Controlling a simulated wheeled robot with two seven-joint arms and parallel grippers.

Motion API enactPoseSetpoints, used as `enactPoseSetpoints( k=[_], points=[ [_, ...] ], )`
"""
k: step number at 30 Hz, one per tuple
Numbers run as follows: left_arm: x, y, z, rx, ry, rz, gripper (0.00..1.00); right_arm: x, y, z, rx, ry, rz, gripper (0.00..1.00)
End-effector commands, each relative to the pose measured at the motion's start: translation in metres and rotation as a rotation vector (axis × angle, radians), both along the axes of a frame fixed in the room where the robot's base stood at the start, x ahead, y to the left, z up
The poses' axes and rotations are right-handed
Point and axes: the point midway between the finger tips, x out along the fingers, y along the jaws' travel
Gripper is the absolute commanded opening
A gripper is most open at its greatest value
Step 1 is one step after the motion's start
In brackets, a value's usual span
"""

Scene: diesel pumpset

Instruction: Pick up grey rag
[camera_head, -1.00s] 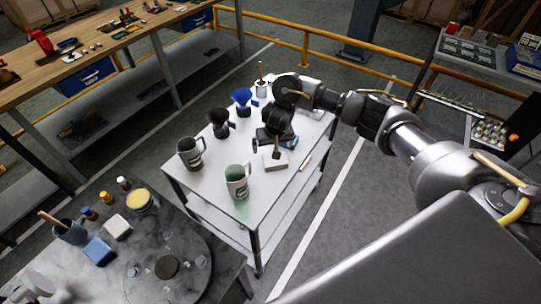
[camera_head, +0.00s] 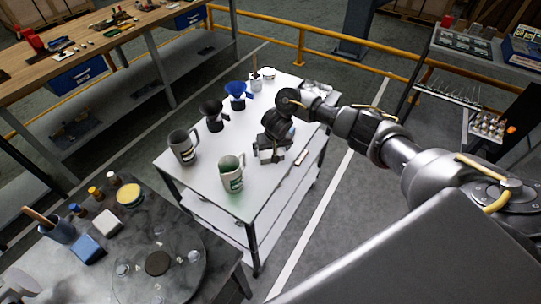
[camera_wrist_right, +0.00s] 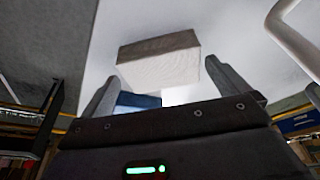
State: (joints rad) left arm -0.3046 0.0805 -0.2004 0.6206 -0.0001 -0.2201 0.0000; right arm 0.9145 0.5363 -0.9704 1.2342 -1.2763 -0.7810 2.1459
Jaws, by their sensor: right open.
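A pale grey folded block, which looks like the grey rag (camera_wrist_right: 158,60), lies on the white cart top (camera_head: 205,178). In the wrist view it sits just beyond and between the fingertips, apart from them. My right gripper (camera_head: 271,148) is open and low over the cart top; its two fingers also show in the wrist view (camera_wrist_right: 170,86). In the head view the gripper largely hides the rag. A blue item (camera_wrist_right: 138,100) shows behind the rag, partly covered by the gripper body. My left gripper is not in view.
A pale green mug (camera_head: 231,175) stands close to the left of the gripper, and a dark grey mug (camera_head: 183,150) stands farther left.

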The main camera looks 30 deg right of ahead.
Motion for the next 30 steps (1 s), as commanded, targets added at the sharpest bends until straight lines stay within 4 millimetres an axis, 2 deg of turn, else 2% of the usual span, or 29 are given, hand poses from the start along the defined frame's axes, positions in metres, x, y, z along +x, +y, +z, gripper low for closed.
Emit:
enactPoseSetpoints(
  k=[9,18,26,30],
  points=[
    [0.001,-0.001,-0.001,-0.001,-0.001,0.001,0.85,0.002,0.0,-0.005,0.0,-0.001,0.001,0.99],
    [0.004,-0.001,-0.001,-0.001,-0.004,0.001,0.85,0.002,0.0,-0.005,0.0,-0.001,0.001,0.6],
    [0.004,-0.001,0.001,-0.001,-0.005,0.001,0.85,0.002,0.001,-0.003,0.0,-0.001,0.001,0.6],
    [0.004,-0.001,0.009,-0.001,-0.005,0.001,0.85,0.002,0.001,0.004,0.0,-0.001,0.001,0.6]
  ],
)
